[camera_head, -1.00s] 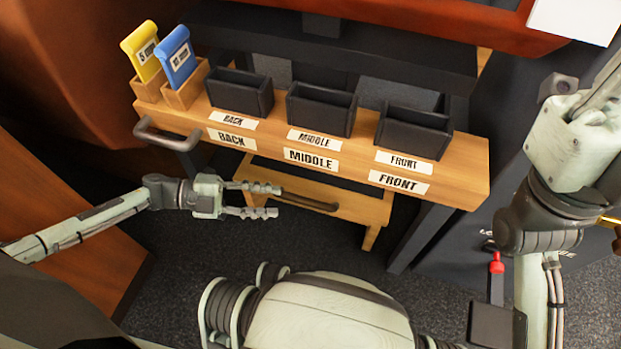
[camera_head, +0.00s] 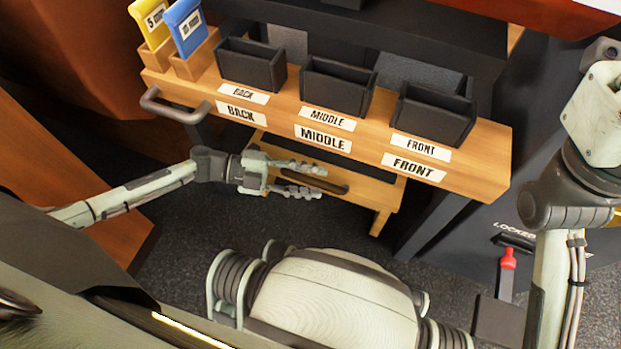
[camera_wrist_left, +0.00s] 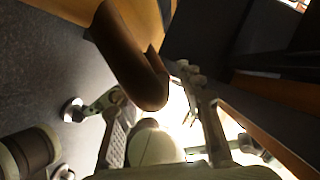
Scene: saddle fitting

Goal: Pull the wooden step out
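The wooden step (camera_head: 370,192) sits low under the bench shelf, with a dark brown bar handle (camera_head: 335,186) along its front. My left gripper (camera_head: 322,182) is open at the handle's left part in the head view, its fingers pointing right along the bar. In the left wrist view the rounded end of the handle (camera_wrist_left: 135,60) reaches in between the two spread fingers (camera_wrist_left: 160,115). I cannot tell whether either finger touches it. My right gripper is out of view; only part of the right arm shows at the right.
The wooden shelf (camera_head: 470,172) above holds several black bins (camera_head: 338,88) and yellow and blue cards (camera_head: 187,28) in wooden holders. A grey bar handle (camera_head: 175,108) juts from its left end. A red-tipped lever (camera_head: 507,260) is at right. Dark floor lies before the step.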

